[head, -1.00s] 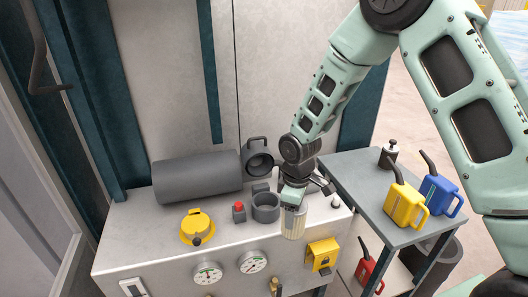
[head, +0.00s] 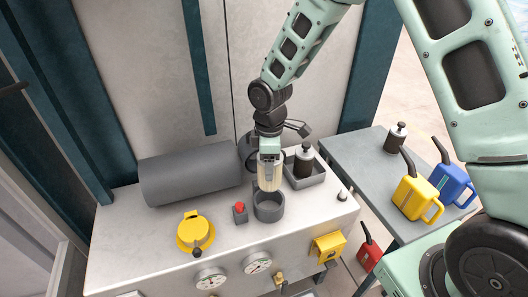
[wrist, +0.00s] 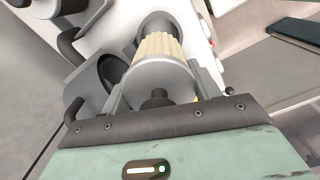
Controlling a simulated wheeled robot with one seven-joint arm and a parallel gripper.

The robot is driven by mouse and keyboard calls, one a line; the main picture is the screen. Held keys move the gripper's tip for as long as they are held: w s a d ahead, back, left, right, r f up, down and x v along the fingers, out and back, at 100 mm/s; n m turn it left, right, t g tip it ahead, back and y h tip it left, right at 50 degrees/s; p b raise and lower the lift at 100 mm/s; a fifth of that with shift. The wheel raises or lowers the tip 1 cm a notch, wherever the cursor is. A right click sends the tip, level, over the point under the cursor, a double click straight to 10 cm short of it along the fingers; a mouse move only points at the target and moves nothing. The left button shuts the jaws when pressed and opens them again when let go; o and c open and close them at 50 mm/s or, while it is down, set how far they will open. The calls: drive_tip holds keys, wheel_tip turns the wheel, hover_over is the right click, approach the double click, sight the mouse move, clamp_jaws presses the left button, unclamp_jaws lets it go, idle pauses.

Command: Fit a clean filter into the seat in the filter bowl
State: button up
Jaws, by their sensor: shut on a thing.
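My gripper (head: 270,152) is shut on the top of a cream pleated filter (head: 269,176) with a pale end cap. The filter hangs upright over the grey filter bowl (head: 268,208), its lower end close to the bowl's rim. I cannot tell whether it is inside the rim. The seat inside the bowl is hidden. In the wrist view the filter (wrist: 158,52) points away from me between the fingers, with a dark knob on its cap and the bowl (wrist: 153,24) beyond it.
A dark cylinder with a knob (head: 304,163) stands in a grey tray (head: 318,180) right of the bowl. A round dark part with a handle (wrist: 112,72) is behind the bowl. A red button (head: 240,208) and yellow cap (head: 195,232) are left. Oil cans stand on the side table (head: 352,160).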

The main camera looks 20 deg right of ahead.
drive_tip(key=shift+f+b, duration=2.25)
drive_tip(key=shift+f, duration=0.65)
drive_tip(key=shift+f, duration=0.2)
drive_tip(key=shift+f+b, duration=2.3)
drive_tip(key=shift+f, duration=0.95)
drive_tip(key=o, duration=1.1)
drive_tip(key=shift+o, duration=0.6)
drive_tip(key=shift+r, duration=0.15)
